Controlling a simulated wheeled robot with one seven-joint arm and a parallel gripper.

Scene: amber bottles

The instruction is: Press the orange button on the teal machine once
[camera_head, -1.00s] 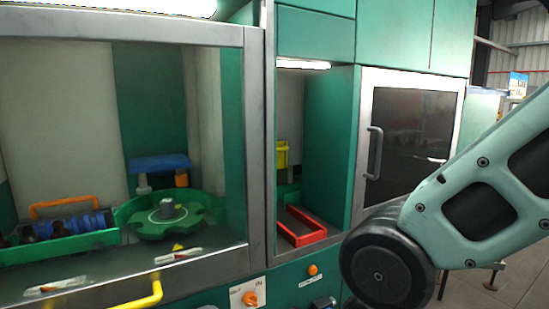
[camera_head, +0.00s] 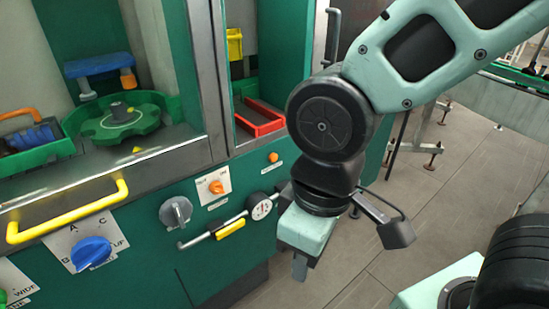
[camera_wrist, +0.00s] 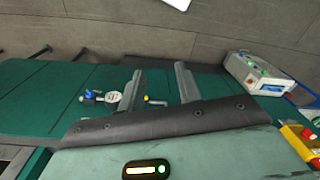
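The teal machine (camera_head: 150,199) fills the left and middle of the head view. A small round orange button (camera_head: 273,157) sits on its front panel, below the recess with the red tray. An orange rotary knob (camera_head: 216,187) on a white plate is left of it and lower. My gripper (camera_head: 300,265) hangs in front of the panel, below and right of the button, apart from it. In the wrist view its two fingers (camera_wrist: 161,84) are spread with nothing held between them. I cannot make out the orange button in the wrist view.
A gauge (camera_head: 261,207), a yellow-gripped lever (camera_head: 230,228), a grey knob (camera_head: 176,212), a blue knob (camera_head: 91,252) and a yellow door handle (camera_head: 70,213) stand out from the panel. The red tray (camera_head: 260,118) is in the recess. Open floor (camera_head: 400,235) lies to the right.

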